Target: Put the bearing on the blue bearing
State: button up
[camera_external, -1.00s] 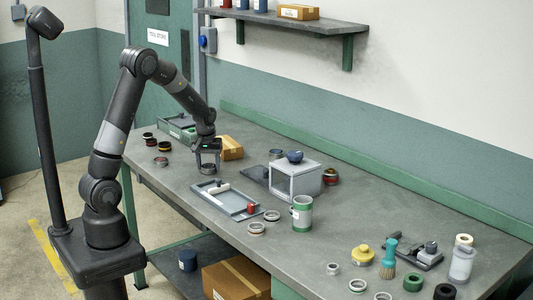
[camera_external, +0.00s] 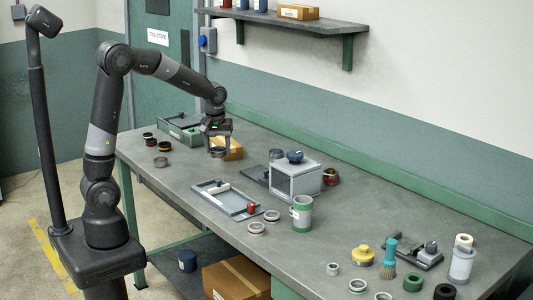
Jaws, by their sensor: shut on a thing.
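My gripper (camera_external: 217,146) is at the far-left part of the table, pointing down. It is shut on a dark grey ring-shaped bearing (camera_external: 217,153), held above the tabletop in front of the orange-brown box. Which ring is the blue bearing I cannot tell for sure. Other rings lie near the left edge: a dark one with red (camera_external: 149,138), a dark one with a yellowish band (camera_external: 164,146) and a brownish one (camera_external: 161,161). Two more metal rings (camera_external: 257,228) (camera_external: 272,215) lie near the front edge.
A green machine-like box (camera_external: 180,127) and an orange-brown box (camera_external: 232,149) stand close to my gripper. A grey tray (camera_external: 244,209), a white open box with a blue knob (camera_external: 296,180) and a green-and-grey can (camera_external: 302,214) occupy the middle. The table right of the can is partly clear.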

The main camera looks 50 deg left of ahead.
jog(key=w+d+r, duration=0.1)
jog(key=w+d, duration=0.1)
jog(key=w, duration=1.2)
jog(key=w+d+r, duration=0.1)
jog(key=w, duration=1.3)
send_over(276, 151)
jog(key=f, duration=0.6)
jog(key=shift+s+d+f, duration=0.15)
jog(key=shift+d, duration=0.05)
jog(key=shift+f, duration=2.05)
jog(key=shift+f, duration=0.2)
jog(key=o, duration=1.1)
jog(key=shift+o, duration=0.2)
